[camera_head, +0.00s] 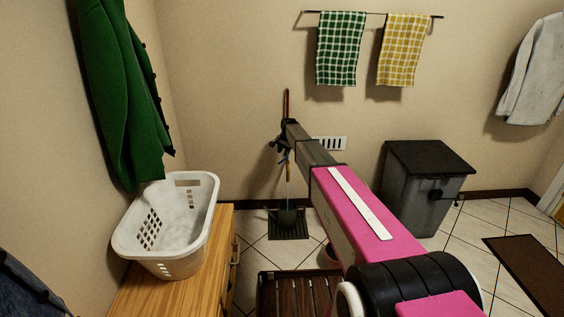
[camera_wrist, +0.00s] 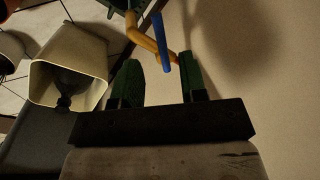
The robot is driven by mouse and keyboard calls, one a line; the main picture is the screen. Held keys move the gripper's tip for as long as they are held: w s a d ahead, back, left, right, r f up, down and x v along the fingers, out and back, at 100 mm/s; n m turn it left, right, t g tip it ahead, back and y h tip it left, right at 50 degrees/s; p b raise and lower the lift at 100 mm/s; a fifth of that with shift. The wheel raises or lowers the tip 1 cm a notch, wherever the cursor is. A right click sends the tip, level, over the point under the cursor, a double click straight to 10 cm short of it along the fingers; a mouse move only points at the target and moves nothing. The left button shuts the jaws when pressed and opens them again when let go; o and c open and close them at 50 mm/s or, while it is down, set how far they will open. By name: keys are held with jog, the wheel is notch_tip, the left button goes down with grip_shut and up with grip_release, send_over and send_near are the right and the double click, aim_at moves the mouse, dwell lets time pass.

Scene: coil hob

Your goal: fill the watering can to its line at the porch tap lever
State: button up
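The watering can (camera_head: 287,215), dark and small, stands on a dark square mat (camera_head: 290,236) by the wall. Above it is a brassy tap, which shows in the wrist view (camera_wrist: 141,35); a red part (camera_wrist: 173,57) sits at its end. A straight blue strip (camera_wrist: 160,42), apparently water, runs from the tap; in the head view it falls towards the can (camera_head: 288,172). My gripper (camera_head: 280,143) is at the tap. In the wrist view its green-padded fingers (camera_wrist: 158,78) are apart, the right one close to the red part; I cannot tell whether they touch. The can's fill line cannot be made out.
A white laundry basket (camera_head: 200,232) sits on a wooden cabinet (camera_head: 222,265) at the left. A slatted wooden rack (camera_head: 300,293) lies on the floor in front. A grey lidded bin (camera_head: 418,205) stands right of my arm. Two towels (camera_head: 340,50) hang above.

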jog(key=f, duration=0.5)
jog(key=shift+w+a+f, duration=0.3)
jog(key=shift+w+a, duration=0.05)
jog(key=shift+a, duration=0.05)
jog(key=shift+c, duration=0.3)
grip_shut()
jog(key=shift+d, duration=0.1)
jog(key=shift+s+d+n+g+y, duration=0.1)
jog(key=shift+s+d+n+g, duration=0.15)
jog(key=shift+d+n, duration=0.75)
jog(key=shift+s+d+n+g+y, duration=0.1)
jog(key=shift+d+n+g, duration=0.15)
jog(key=shift+n, duration=1.4)
jog(key=shift+s+d+n+g+y, duration=0.15)
jog(key=shift+d+n, duration=0.5)
jog(key=shift+n, duration=0.7)
